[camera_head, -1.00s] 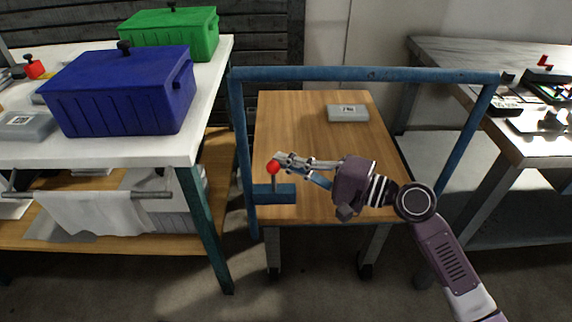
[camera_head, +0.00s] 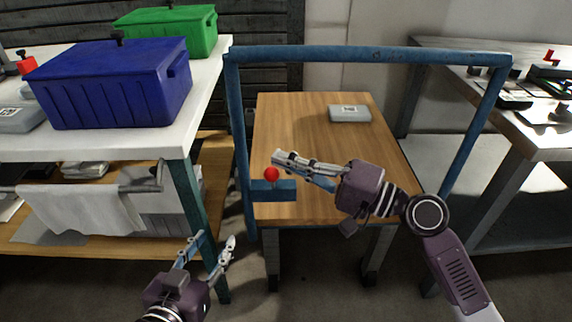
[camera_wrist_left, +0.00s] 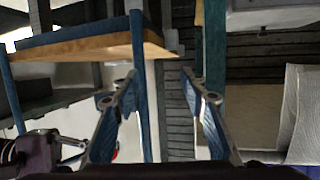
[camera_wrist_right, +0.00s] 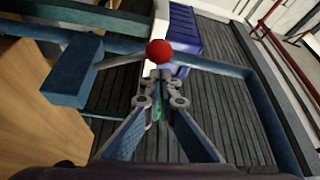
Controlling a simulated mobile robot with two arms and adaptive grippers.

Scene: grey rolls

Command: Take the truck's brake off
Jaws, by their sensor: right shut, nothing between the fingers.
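The truck is a wooden-decked cart (camera_head: 315,140) with a blue tube frame (camera_head: 370,54). Its brake lever has a red ball knob (camera_head: 271,174) above a blue block (camera_head: 275,190) at the deck's near left corner. In the right wrist view, the knob (camera_wrist_right: 160,50) sits on a grey rod slanting from the block (camera_wrist_right: 72,75). My right gripper (camera_head: 277,157) is shut and empty, its tips close to the knob; contact is unclear. My left gripper (camera_head: 216,238) is open and empty, low in front of the truck's left side. It also shows open in the left wrist view (camera_wrist_left: 158,74).
A grey box (camera_head: 349,113) lies on the deck's far part. A white-topped bench (camera_head: 130,143) with a blue bin (camera_head: 120,88) and a green bin (camera_head: 185,30) stands left. Another worktable (camera_head: 500,130) stands right. Some floor is clear in front.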

